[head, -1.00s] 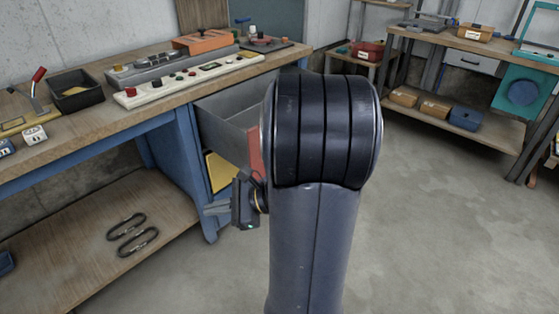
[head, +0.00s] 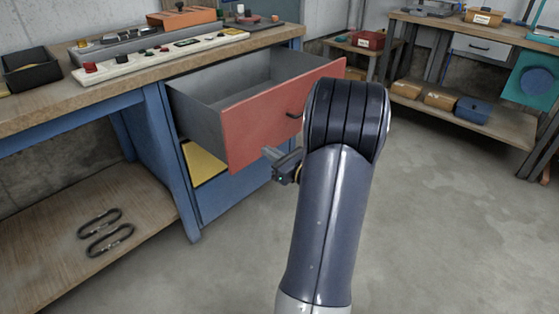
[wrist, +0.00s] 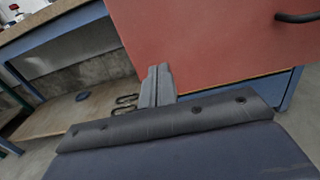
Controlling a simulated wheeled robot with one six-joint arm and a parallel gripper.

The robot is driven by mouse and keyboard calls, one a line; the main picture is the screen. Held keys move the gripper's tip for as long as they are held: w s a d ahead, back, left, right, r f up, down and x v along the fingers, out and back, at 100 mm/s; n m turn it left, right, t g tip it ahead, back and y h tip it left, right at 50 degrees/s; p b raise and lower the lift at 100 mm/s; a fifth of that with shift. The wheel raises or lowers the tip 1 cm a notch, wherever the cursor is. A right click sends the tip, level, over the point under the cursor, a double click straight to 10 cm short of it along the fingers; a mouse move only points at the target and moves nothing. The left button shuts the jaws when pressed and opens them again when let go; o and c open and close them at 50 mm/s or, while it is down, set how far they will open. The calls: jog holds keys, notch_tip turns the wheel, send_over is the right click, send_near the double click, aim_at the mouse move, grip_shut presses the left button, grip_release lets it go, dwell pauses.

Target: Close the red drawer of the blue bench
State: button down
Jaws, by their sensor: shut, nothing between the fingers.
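The red drawer (head: 262,128) of the blue bench (head: 160,135) is pulled well out, and its grey inside shows from above in the head view. Its dark handle (head: 295,114) is partly hidden by my arm. My gripper (head: 270,153) is shut and empty, just in front of the lower part of the red front. In the wrist view the shut fingers (wrist: 157,82) point at the left lower part of the red front (wrist: 215,40), and the handle (wrist: 298,17) is at the upper right. I cannot tell whether the fingertips touch the front.
Dark looped items (head: 106,233) lie on the lower wooden shelf (head: 60,270). A control strip (head: 160,56) lies on the bench top. The floor to the right is clear up to another bench (head: 470,115).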

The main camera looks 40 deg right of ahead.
aim_at(243, 137)
jog(key=w, duration=0.2)
jog(key=w+b, duration=0.1)
jog(key=w, duration=0.5)
jog(key=shift+w+a+b, duration=0.15)
jog(key=shift+a+b, duration=0.2)
